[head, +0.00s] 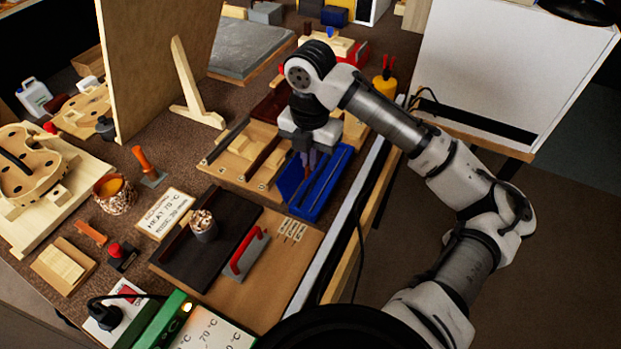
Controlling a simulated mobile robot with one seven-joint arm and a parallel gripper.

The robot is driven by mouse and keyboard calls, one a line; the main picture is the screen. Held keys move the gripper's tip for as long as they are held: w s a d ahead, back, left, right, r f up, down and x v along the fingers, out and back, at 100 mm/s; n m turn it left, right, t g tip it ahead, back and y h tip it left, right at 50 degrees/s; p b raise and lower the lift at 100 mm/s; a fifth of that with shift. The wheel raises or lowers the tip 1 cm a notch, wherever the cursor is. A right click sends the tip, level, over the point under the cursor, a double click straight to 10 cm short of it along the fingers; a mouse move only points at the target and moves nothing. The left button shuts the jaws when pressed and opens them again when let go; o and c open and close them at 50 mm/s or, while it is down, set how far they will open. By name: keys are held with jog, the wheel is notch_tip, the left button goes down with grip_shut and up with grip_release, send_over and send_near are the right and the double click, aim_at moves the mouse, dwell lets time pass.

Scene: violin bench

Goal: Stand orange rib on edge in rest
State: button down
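A short orange strip (91,233) lies on the bench at the left, beside a small wooden tray; it is the only loose orange strip I see, and I cannot tell for sure that it is the rib. A wooden board (226,169) with dark red-brown bars stands at the middle. A blue slotted holder (325,191) with long dark grooves sits to its right; I cannot tell which of these is the rest. My gripper (308,160) points down at the left edge of the blue holder, by the board. Its fingertips are small and partly hidden, so their opening and any held piece are unclear.
A dark plate with a cup (204,226) and a red-handled tool (249,254) lies in front. A sign (165,213), copper pot (114,194) and orange-handled tool (147,165) stand left. A tall wooden panel (155,60) rises behind. The brown bench around the sign is partly clear.

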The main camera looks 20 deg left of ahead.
notch_tip(320, 180, up, 9)
jog(key=shift+r, duration=0.15)
jog(key=shift+s, duration=0.1)
dwell(0.3)
